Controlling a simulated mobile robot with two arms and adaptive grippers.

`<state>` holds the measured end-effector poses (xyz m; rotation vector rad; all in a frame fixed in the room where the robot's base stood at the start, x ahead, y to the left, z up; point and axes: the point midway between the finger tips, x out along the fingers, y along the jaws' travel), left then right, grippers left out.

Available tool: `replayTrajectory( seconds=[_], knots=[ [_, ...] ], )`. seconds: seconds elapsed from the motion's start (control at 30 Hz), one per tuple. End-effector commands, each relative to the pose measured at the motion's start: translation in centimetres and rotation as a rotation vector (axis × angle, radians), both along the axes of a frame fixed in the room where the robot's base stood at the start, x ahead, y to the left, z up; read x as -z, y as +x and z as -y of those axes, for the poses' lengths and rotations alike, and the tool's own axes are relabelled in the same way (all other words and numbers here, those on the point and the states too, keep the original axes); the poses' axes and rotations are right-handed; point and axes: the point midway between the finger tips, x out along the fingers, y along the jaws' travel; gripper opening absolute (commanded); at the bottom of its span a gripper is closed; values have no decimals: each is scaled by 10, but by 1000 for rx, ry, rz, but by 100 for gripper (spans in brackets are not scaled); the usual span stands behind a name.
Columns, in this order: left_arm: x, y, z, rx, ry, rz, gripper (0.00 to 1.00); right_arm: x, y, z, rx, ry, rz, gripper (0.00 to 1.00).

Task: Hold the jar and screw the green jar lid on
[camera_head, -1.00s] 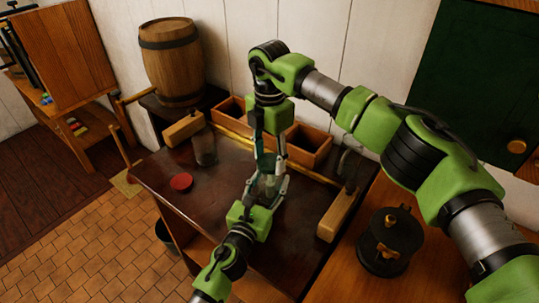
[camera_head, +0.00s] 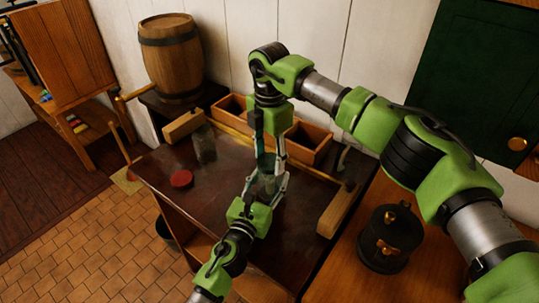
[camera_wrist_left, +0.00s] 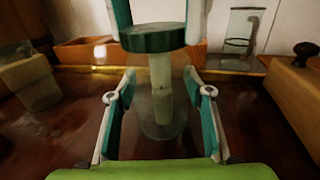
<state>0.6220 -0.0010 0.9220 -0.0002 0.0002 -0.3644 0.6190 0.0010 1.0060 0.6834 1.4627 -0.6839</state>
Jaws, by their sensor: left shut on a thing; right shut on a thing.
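The glass jar (camera_wrist_left: 160,118) stands upright on the dark tabletop; it also shows in the head view (camera_head: 268,186). My left gripper (camera_head: 270,187) comes in from the front and is shut on the jar, one finger on each side, as the left wrist view (camera_wrist_left: 160,100) shows. The green jar lid (camera_wrist_left: 152,38) lies level over the jar's top. My right gripper (camera_head: 268,157) points straight down from above and is shut on the lid. The lid appears to meet the jar's mouth; whether the threads are engaged cannot be seen.
A red lid (camera_head: 181,179) lies on the table to the left. Another glass jar (camera_head: 205,148) stands behind it, by a wooden block (camera_head: 184,126). Wooden boxes (camera_head: 310,143) line the back. A second block (camera_head: 336,212) and a black pot (camera_head: 390,238) are on the right.

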Motion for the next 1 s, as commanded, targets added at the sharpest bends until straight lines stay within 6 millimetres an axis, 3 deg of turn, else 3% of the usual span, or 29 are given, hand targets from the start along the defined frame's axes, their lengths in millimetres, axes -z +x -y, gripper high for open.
replayTrajectory(
  seconds=[0.6, 0.8, 1.0],
  knots=[
    [1, 0, 0, 0, 0, -1, 0, 0, 0, -5, 1111, 5, -3, 36],
    [1, -1, 1, 2, 1, -1, 0, -1, 1, -5, 1301, 7, -3, 36],
    [1, -1, 1, 3, 1, -2, 0, -1, 2, -2, 1364, 4, 0, 36]
  ],
)
